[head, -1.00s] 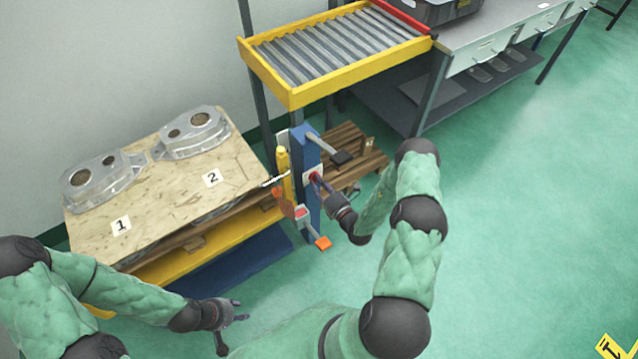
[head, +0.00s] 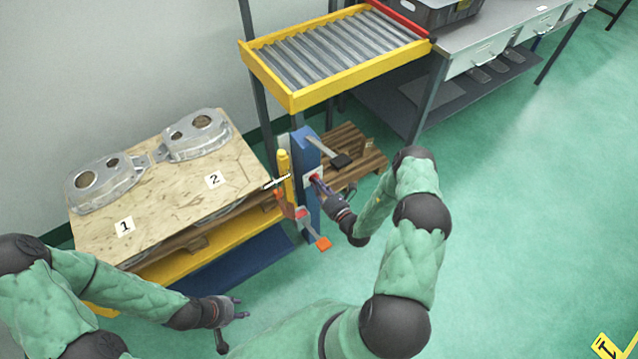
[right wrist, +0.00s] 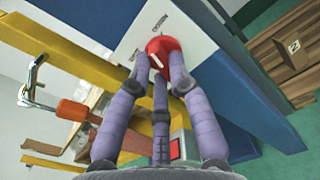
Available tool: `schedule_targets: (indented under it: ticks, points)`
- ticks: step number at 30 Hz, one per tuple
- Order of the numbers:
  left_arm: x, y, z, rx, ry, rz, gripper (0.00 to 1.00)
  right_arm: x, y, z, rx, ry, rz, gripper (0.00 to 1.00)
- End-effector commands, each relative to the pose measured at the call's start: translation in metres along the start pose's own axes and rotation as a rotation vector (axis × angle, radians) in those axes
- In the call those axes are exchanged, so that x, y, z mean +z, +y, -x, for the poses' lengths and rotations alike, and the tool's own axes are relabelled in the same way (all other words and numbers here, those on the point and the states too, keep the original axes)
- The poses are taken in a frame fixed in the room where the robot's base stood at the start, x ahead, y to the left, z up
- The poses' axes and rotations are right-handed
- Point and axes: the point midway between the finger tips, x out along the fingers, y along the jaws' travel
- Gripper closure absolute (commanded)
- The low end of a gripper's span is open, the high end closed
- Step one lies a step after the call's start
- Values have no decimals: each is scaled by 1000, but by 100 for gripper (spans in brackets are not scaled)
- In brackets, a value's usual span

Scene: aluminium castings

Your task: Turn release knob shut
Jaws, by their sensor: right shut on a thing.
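The red release knob (right wrist: 165,52) sits on a white labelled plate (right wrist: 146,22) in the right wrist view, with a white mark on its face. In the head view the knob (head: 315,177) is small on the side of the blue post (head: 304,150). My right gripper (head: 320,183) reaches it from the right. Its purple fingers (right wrist: 160,70) are shut around the knob, hiding part of it. The label text is too small to read surely. My left gripper (head: 238,307) is away at the lower left, its fingers apart and empty.
An orange-handled lever (head: 322,243) and a yellow cylinder (head: 284,162) are close to the knob. A grey lever (head: 340,160) sticks out above. Castings (head: 105,182) lie on a wooden board (head: 150,222). A roller tray (head: 330,50) stands behind.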

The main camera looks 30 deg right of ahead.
Motion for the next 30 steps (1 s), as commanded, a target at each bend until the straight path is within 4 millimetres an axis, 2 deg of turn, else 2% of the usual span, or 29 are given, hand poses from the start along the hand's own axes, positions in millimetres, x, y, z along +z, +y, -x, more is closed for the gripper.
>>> schedule_targets:
  ticks: [12, 30]
  points:
    - [1, 6, 16, 0, 0, 0, 60, -1, 0, 0, -1, 1, 396, 100]
    - [1, 10, 28, 0, 0, 0, 60, -3, -2, 0, 0, 1, 928, 100]
